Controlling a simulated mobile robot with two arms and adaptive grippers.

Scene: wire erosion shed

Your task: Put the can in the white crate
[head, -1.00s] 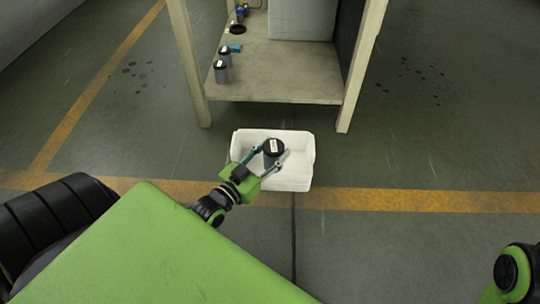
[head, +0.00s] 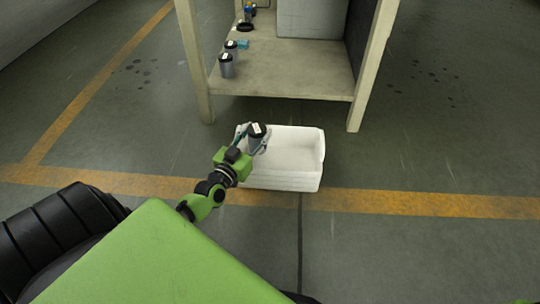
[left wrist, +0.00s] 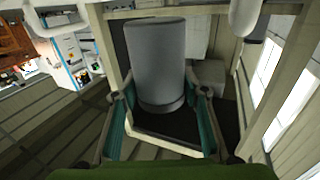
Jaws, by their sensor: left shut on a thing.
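The can (head: 257,134), grey with a black top and a white label, is held by my left gripper (head: 254,141) over the left end of the white crate (head: 283,180). In the left wrist view the can (left wrist: 155,62) stands between the teal fingers of my left gripper (left wrist: 160,110), which is shut on it. The crate is open-topped and sits on the floor in front of the shelf unit. Its visible inside looks empty. How high the can is above the crate floor cannot be told. My right gripper is not in view.
A shelf unit (head: 290,70) stands behind the crate, its legs on either side. On its lower shelf are two similar grey cans (head: 226,66), a small teal item (head: 243,44) and a large pale box (head: 315,20). The floor to the right is clear.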

